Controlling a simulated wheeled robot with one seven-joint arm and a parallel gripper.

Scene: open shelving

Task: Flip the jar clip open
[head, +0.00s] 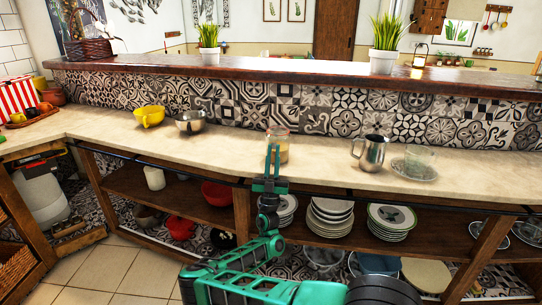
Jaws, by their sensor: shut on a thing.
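A glass jar (284,133) stands upright on the pale counter, near the tiled back wall. It has a clear upper part and something tan inside its lower part. My gripper (272,152) reaches up from below to the front of the jar, and its two thin teal fingers overlap the jar's left front side. The fingers are shut on the jar clip, which is too small and covered by them to make out. I cannot tell from this view how far the clip is open.
On the counter, a yellow bowl (149,116) and a metal bowl (190,122) stand left of the jar. A metal pitcher (372,153) and a glass on a saucer (416,172) stand to its right. Stacked plates (331,217) fill the shelf below. The counter beside the jar is clear.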

